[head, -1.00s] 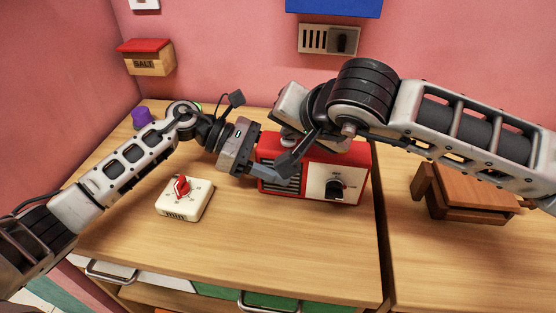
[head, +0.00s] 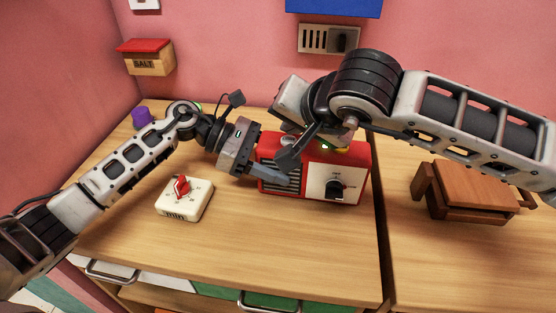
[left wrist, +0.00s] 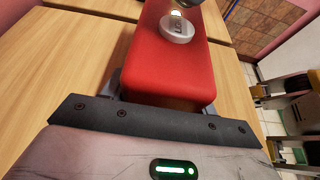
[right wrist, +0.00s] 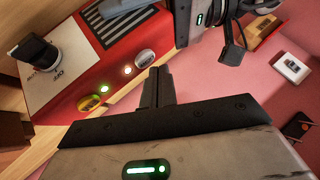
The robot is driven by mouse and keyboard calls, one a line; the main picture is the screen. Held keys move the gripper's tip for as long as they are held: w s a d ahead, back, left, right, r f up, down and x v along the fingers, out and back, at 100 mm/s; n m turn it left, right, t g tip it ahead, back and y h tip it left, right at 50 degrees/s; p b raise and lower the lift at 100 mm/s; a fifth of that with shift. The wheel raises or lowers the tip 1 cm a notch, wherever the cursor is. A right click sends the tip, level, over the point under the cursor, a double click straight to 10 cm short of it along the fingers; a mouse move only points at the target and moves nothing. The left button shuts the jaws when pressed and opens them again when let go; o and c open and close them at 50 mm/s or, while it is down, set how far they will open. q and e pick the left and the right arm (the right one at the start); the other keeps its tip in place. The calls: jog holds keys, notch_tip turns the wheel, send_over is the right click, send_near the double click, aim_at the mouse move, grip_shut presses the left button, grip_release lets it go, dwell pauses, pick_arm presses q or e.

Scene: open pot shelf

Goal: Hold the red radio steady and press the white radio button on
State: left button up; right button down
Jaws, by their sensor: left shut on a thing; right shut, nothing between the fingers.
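The red radio (head: 348,160) stands upright on the wooden counter, with a white front panel and black knob. My left gripper (head: 268,174) is shut on its left end, one finger along the front; the left wrist view shows the red top (left wrist: 178,68) between the fingers. The white button (right wrist: 145,58) is on top, near the left end, and also shows in the left wrist view (left wrist: 177,28). Small lights beside it look bright, and a yellow button (right wrist: 90,102) lies farther along. My right gripper (right wrist: 157,85) is shut and empty, close to the white button and seemingly apart from it.
A white timer (head: 190,205) with a red knob sits front left on the counter. A brown wooden object (head: 468,190) stands at the right. A purple item (head: 141,117) is at the back left. A salt box (head: 148,64) hangs on the wall.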

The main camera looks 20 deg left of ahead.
jog(key=shift+r, duration=3)
pick_arm(q)
jog(key=o, duration=1.6)
jog(key=shift+c, duration=0.2)
